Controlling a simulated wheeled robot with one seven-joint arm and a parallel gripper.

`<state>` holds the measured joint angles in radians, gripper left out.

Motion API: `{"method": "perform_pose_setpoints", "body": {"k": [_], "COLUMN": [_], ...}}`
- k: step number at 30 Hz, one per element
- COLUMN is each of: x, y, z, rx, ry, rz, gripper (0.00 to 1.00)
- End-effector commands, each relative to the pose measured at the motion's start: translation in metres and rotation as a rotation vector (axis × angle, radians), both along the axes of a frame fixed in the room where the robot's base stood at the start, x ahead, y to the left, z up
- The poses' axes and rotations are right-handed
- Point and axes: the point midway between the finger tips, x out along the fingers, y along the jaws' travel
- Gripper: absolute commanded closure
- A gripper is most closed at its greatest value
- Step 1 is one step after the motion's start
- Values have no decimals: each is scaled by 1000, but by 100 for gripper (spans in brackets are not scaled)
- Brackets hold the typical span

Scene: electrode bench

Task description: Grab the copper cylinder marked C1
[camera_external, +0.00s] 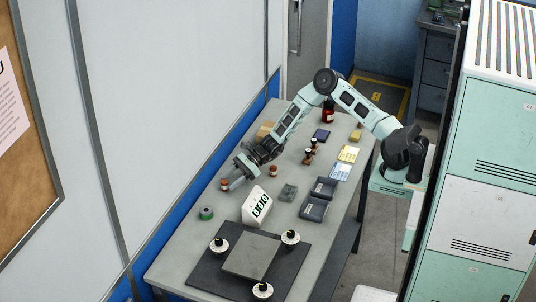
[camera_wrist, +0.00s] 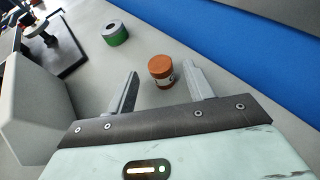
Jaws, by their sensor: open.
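In the external view this copper cylinder (camera_external: 224,184) sits right at the end of my gripper (camera_external: 232,183). My gripper (camera_wrist: 160,82) is open, with one finger on each side of the cylinder and a visible gap on both sides. A second copper cylinder (camera_external: 273,171) stands on the bench to the right of my gripper; its mark is too small to read.
A dark mat (camera_external: 207,269) with a grey plate lies at the front. The blue-trimmed wall runs along the left.

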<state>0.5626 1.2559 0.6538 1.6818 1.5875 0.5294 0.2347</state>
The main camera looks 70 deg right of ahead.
Motion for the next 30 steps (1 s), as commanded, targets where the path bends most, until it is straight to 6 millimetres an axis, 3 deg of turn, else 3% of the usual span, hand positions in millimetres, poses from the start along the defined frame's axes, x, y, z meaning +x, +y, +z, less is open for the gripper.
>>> {"method": "perform_pose_setpoints", "body": {"k": [9, 18, 24, 30], "x": [25, 27, 27, 27], "y": [33, 36, 36, 36], "z": [-12, -15, -15, -14], "rx": [0, 0, 0, 1], "ry": [0, 0, 0, -2], "rz": [2, 1, 1, 2], "gripper": [48, 48, 100, 100]}}
